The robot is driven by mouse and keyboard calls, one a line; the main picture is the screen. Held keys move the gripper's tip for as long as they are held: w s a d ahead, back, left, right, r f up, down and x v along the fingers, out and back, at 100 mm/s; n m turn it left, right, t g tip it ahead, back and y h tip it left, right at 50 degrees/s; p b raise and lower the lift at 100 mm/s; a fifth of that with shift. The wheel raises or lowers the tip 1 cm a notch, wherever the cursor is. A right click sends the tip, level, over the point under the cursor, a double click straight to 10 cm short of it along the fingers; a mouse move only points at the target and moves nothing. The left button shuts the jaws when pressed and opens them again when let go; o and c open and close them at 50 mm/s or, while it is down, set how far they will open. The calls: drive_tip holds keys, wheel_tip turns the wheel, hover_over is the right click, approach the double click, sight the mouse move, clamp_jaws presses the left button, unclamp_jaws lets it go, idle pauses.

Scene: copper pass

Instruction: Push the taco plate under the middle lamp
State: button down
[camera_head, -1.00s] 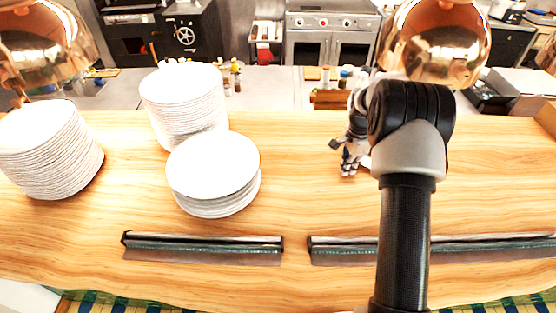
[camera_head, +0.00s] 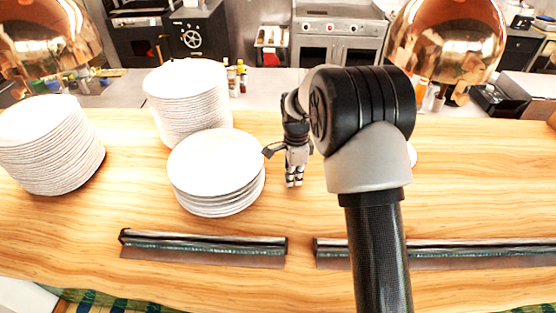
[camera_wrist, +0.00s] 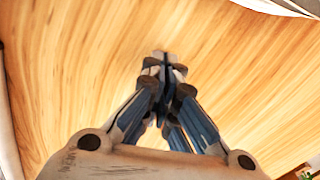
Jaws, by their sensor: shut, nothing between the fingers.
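My gripper (camera_head: 294,183) is shut and empty, pointing down over the bare wood to the right of the short white plate stack. In the wrist view its fingertips (camera_wrist: 163,62) meet above the wood; I cannot tell whether they touch it. A small white rim (camera_head: 412,153) shows just right of my arm in the head view. It may be the taco plate, but my arm hides the rest and no tacos are visible. A copper lamp (camera_head: 447,45) hangs at the upper right, beyond my arm. Another copper lamp (camera_head: 45,40) hangs at the upper left.
A short white plate stack (camera_head: 215,165) stands close left of my gripper. Taller stacks stand behind it (camera_head: 188,100) and at far left (camera_head: 45,145). Two dark rails (camera_head: 205,247) (camera_head: 470,250) lie along the front. The wooden counter (camera_head: 480,190) is clear at right.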

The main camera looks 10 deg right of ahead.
drive_tip(key=a, duration=0.5)
drive_tip(key=shift+s+r+b, duration=0.1)
drive_tip(key=shift+r+b, duration=0.1)
drive_tip(key=shift+b, duration=0.15)
wheel_tip(320, 180, up, 9)
drive_tip(key=p, duration=0.2)
drive_tip(key=shift+d, duration=0.15)
